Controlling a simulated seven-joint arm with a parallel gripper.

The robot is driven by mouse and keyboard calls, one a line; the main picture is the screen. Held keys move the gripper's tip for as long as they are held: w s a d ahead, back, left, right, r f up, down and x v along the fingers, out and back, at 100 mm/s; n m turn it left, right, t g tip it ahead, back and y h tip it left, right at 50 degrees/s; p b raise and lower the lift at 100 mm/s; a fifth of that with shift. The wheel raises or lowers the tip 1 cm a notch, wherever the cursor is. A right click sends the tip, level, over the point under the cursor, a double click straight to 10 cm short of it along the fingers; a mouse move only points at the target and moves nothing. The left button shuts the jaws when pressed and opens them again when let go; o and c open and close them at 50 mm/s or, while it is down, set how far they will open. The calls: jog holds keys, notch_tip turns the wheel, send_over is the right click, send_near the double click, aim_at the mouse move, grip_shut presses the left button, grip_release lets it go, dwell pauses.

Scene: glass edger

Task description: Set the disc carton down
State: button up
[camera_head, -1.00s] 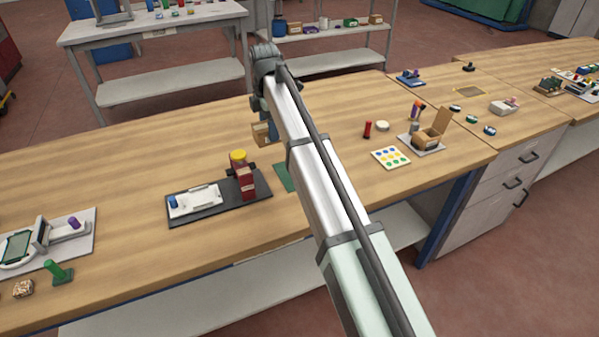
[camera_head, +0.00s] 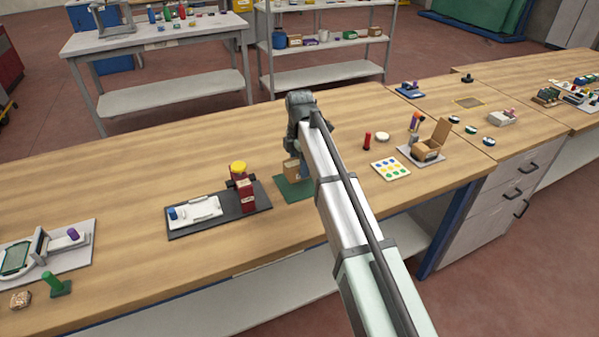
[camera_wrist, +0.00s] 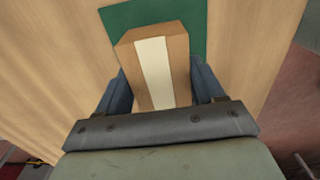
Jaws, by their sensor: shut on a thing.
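The disc carton is a brown box with a pale strip down its middle. It shows between the fingers in the wrist view (camera_wrist: 180,45) and small below the wrist in the head view (camera_head: 291,170). My gripper (camera_wrist: 160,88) is shut on the carton, one finger at each side. A green mat (camera_head: 291,190) lies on the bench under and around the carton, and its bare part also shows in the wrist view (camera_wrist: 120,17). Whether the carton touches the mat or hangs just above it, I cannot tell. My arm hides the mat's right part.
A black base plate (camera_head: 215,219) with a dark red device (camera_head: 245,194) stands just left of the mat. To the right are a red cylinder (camera_head: 367,141), a card of coloured dots (camera_head: 390,169) and an open box (camera_head: 426,150). Bare wood lies behind the mat.

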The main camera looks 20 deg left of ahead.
jog(key=shift+f, duration=1.75)
jog(key=shift+f, duration=0.1)
jog(key=o, duration=1)
notch_tip(320, 180, up, 12)
jog(key=shift+r, duration=0.1)
